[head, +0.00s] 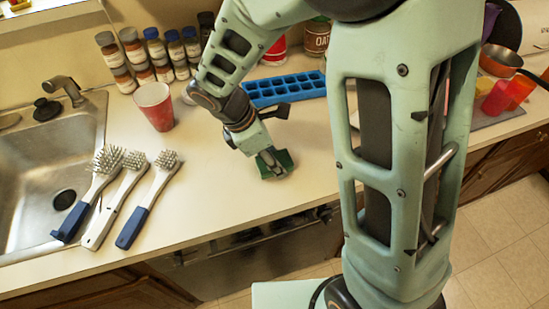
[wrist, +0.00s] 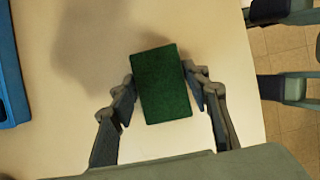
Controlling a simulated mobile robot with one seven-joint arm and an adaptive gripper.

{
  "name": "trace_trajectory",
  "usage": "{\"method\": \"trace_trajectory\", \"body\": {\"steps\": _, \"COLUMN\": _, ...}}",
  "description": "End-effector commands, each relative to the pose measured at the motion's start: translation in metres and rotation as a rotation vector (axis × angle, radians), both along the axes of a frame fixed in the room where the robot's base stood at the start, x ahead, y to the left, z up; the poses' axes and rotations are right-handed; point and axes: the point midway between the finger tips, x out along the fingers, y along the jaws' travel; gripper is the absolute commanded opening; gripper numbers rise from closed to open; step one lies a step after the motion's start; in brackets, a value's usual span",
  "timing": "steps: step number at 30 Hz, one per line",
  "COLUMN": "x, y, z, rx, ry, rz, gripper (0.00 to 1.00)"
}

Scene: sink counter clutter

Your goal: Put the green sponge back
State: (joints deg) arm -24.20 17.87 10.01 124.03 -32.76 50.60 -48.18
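The green sponge (wrist: 162,85) is a dark green rectangular block. In the wrist view it sits between the two fingers of my gripper (wrist: 158,78), turned a little, with a fingertip against each long side. My gripper is shut on it. In the head view the sponge (head: 277,166) shows at the end of my gripper (head: 268,157), over the counter, in front of the blue tray. A soft shadow falls on the counter beside it. The head view does not clearly show how high it is above the counter. Part of its top is hidden by the fingers.
A blue ice tray (head: 285,89) lies behind my gripper. A red cup (head: 154,106) and several spice jars (head: 146,60) stand to the left. Several brushes (head: 134,190) lie beside the sink (head: 45,175). The counter (head: 220,200) in front is clear up to its edge.

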Motion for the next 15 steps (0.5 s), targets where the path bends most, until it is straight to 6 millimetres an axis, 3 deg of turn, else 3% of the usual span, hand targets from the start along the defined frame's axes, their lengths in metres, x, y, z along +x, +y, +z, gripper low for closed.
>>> {"method": "trace_trajectory", "body": {"steps": 3, "x": -0.001, "y": 0.0, "z": 0.0, "rx": -0.001, "ry": 0.002, "rz": -0.001, "gripper": 0.57}}
{"method": "trace_trajectory", "body": {"steps": 11, "x": 0.0, "y": 0.0, "z": 0.001, "rx": 0.0, "ry": 0.001, "rz": 0.0, "gripper": 0.57}}
{"method": "trace_trajectory", "body": {"steps": 15, "x": 0.0, "y": 0.003, "z": 0.011, "rx": 0.001, "ry": -0.002, "rz": 0.001, "gripper": 0.57}}
